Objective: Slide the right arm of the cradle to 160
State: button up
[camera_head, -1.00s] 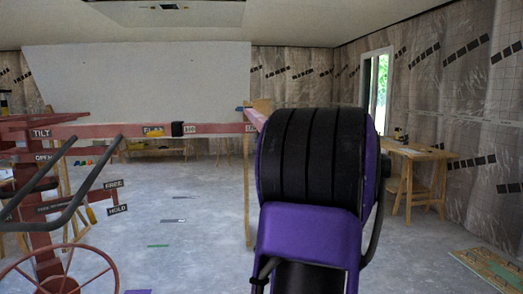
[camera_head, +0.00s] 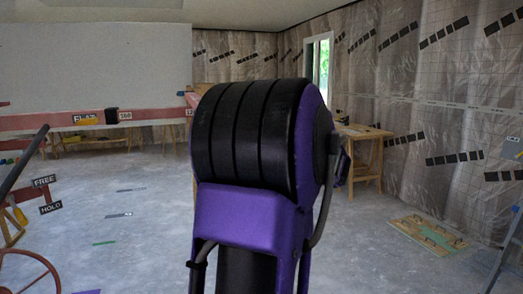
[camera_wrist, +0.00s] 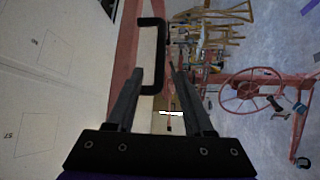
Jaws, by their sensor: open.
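The cradle's red crossbar (camera_head: 40,122) runs across the left of the head view. It carries a FLAT label, a black block (camera_head: 111,116) and a small label (camera_head: 125,115) that seems to read 160. A red arm (camera_head: 192,98) at the bar's right end is mostly hidden behind my own arm. In the wrist view, a red bar (camera_wrist: 126,45) runs beside a black C-shaped handle (camera_wrist: 161,50). My gripper (camera_wrist: 160,74) is open, its fingers on either side of the handle's lower end. I cannot tell whether they touch it.
A red handwheel (camera_head: 25,275) and FREE and HOLD labels (camera_head: 47,194) are at lower left. A wooden table (camera_head: 362,140) stands by the right wall. A board (camera_head: 428,235) lies on the floor. A blue ladder (camera_head: 508,245) stands at the right edge.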

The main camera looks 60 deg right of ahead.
jog(key=s+f, duration=0.1)
jog(key=s, duration=0.6)
jog(key=shift+d, duration=0.25)
jog(key=shift+w, duration=0.1)
dwell(0.4)
